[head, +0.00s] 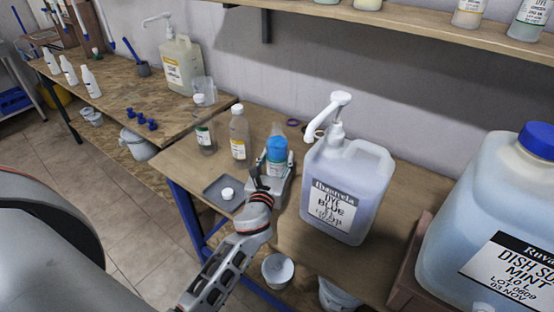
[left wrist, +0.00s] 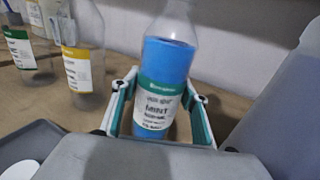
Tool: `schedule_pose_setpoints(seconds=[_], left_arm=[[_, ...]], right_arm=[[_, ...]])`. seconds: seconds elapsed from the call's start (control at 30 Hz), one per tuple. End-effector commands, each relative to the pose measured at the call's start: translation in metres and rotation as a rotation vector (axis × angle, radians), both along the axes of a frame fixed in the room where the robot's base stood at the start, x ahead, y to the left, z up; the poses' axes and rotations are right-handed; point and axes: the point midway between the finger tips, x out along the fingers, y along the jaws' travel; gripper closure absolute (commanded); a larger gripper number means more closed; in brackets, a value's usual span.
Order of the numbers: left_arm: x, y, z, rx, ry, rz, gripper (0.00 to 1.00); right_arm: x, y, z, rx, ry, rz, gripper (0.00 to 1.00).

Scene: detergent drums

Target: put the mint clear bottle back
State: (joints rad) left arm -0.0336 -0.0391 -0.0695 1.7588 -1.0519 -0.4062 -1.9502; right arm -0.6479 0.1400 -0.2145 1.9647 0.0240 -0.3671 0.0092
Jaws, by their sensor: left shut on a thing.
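The mint clear bottle (head: 277,156) is a clear bottle with blue contents and a green and white label reading MINT. It is upright near the middle of the head view and also shows in the left wrist view (left wrist: 168,70). My left gripper (head: 270,181) is shut around its lower part, with one finger on each side of the label in the wrist view. The bottle's base is hidden, so I cannot tell whether it touches what is below. My right gripper is not in view.
A yellow-labelled bottle (head: 239,137) and a green-labelled bottle (head: 205,139) stand left of the held bottle. A grey tray (head: 211,189) with a white cap lies in front of them. A large blue-dye pump jug (head: 365,185) stands close on the right. A shelf (head: 380,17) runs above.

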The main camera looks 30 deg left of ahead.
Motion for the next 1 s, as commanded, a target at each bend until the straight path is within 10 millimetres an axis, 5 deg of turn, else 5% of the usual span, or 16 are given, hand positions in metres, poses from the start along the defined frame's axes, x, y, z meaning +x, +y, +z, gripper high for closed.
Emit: schedule_pose_setpoints(seconds=[0.2,0.23,0.3,0.7,1.0], left_arm=[[0.001,0.0,-0.001,0.001,-0.004,-0.001,0.72],[0.0,0.0,-0.002,0.0,-0.001,0.0,0.48],[0.0,0.0,-0.002,0.0,-0.001,0.0,0.39],[-0.001,0.0,0.002,0.0,0.0,0.0,0.39],[-0.053,-0.014,-0.001,0.0,0.002,-0.001,0.39]], right_arm=[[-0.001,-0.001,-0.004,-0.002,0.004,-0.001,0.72],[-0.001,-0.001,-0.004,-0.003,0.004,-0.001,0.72],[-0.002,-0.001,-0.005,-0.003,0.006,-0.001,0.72],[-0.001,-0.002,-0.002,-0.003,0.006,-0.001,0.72],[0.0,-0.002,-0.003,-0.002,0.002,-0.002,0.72]])
